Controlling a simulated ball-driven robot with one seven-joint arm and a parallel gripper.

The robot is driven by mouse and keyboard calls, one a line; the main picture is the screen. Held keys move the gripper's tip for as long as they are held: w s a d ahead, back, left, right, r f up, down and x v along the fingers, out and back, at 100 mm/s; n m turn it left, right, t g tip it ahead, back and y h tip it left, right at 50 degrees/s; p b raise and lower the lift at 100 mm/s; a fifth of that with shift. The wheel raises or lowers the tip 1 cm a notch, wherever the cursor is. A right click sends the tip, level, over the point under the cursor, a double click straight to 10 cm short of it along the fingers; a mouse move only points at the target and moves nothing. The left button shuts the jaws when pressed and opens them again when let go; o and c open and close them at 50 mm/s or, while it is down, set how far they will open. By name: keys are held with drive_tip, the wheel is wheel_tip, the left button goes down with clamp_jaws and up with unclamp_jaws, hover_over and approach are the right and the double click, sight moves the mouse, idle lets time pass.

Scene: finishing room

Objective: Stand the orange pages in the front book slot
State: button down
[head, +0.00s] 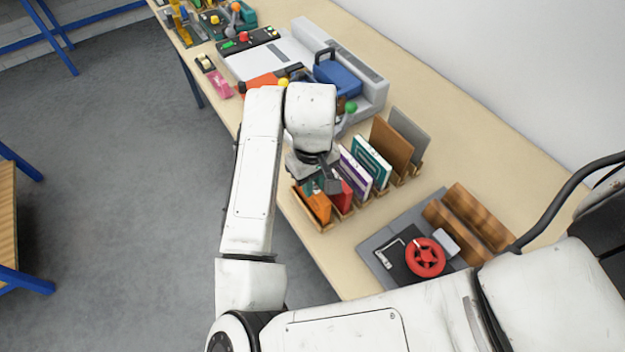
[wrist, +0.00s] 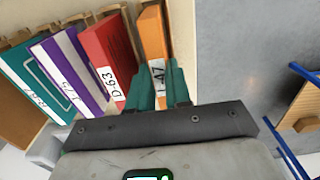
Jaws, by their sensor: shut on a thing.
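The orange pages (head: 317,206) are a thin orange block with a white label, which also shows in the wrist view (wrist: 152,38). They stand upright at the front end of the wooden book rack (head: 325,228), beside the red book (head: 345,193). My gripper (head: 322,186) is above them, its green fingers (wrist: 161,78) shut on the near edge of the orange pages, around the label. The front slot is mostly hidden by the pages and my gripper, so I cannot tell whether they touch its bottom.
Purple-white (head: 355,172), teal (head: 372,160), brown (head: 391,144) and grey (head: 409,133) pieces fill the rack behind. A grey machine with a blue block (head: 338,77) stands beyond. The table edge is close by on the left.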

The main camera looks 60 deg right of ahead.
drive_tip(key=shift+f, duration=0.1)
drive_tip(key=c, duration=1.3)
unclamp_jaws()
drive_tip(key=shift+c, duration=0.2)
wheel_tip(320, 180, up, 8)
drive_tip(key=p, duration=0.7)
drive_tip(key=shift+r, duration=1.5)
